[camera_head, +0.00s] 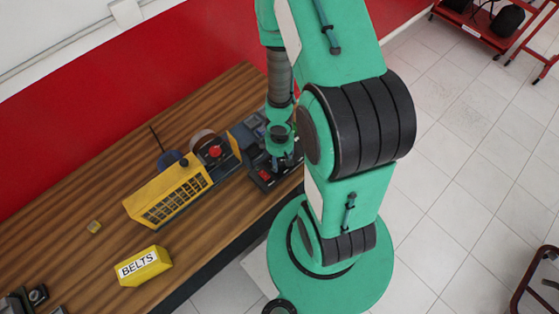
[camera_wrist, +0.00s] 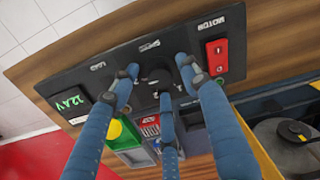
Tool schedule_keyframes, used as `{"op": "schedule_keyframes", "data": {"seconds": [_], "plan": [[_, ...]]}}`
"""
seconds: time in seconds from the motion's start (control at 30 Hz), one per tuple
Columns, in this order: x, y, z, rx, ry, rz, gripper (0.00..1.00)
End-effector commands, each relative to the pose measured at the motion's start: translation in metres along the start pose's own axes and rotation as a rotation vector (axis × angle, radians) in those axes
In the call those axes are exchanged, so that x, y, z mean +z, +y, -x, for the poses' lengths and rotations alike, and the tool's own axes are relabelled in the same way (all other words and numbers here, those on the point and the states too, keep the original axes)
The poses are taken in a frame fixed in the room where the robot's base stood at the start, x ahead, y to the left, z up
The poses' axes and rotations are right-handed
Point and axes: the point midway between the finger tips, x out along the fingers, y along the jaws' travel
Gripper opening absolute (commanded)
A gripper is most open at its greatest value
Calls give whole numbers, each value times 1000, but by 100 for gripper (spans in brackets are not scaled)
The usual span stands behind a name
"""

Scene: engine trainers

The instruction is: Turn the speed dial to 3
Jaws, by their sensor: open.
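The speed dial (camera_wrist: 156,76) is a dark round knob on the black control panel (camera_wrist: 75,75), in the upper middle of the wrist view. Small pale marks surround it, but I cannot read its setting. My gripper (camera_wrist: 158,90) has three blue fingers spread open around the dial, one at left, one at right and one below. They partly hide the dial; I cannot tell whether any finger touches it. In the head view my gripper (camera_head: 279,160) is over the panel at the bench's right end, and my arm hides part of that area.
In the head view, a yellow engine trainer (camera_head: 165,187) and a yellow BELTS box (camera_head: 146,266) stand on the wooden bench (camera_head: 70,210). Tiled floor lies at right.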

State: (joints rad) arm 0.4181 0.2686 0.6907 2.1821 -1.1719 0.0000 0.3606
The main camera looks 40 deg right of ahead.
Motion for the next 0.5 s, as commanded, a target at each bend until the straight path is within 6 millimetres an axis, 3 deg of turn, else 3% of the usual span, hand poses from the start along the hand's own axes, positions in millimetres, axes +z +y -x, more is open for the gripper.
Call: {"op": "schedule_keyframes", "data": {"seconds": [0.23, 0.43, 0.5], "plan": [[0, 0, 0, 0, 0, 0, 46], [0, 0, 0, 0, 0, 0, 6], [0, 0, 0, 0, 0, 0, 1]]}}
